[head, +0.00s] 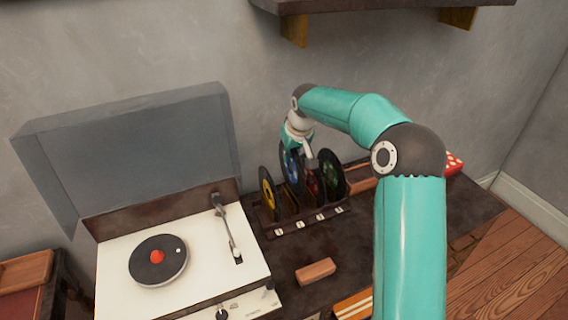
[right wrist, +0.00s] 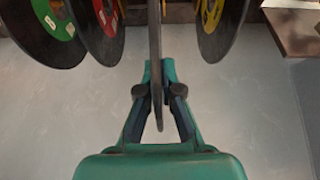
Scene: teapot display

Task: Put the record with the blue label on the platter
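The record with the blue label (head: 291,166) stands upright above the rack, higher than the records beside it. My right gripper (head: 303,148) is at its upper edge. In the right wrist view the record shows edge-on as a thin dark strip (right wrist: 155,45) between the fingers of my right gripper (right wrist: 158,75), which appear shut on it. The platter (head: 143,272) is on the white turntable at the left, a dark disc with an orange-red centre. My left gripper is not in view.
The rack (head: 300,223) holds yellow (head: 267,195), red (head: 313,185) and green (head: 333,173) label records. The turntable's lid (head: 130,150) is raised, and the tonearm (head: 228,228) lies right of the platter. A wooden block (head: 315,271) lies before the rack. A shelf (head: 380,5) hangs above.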

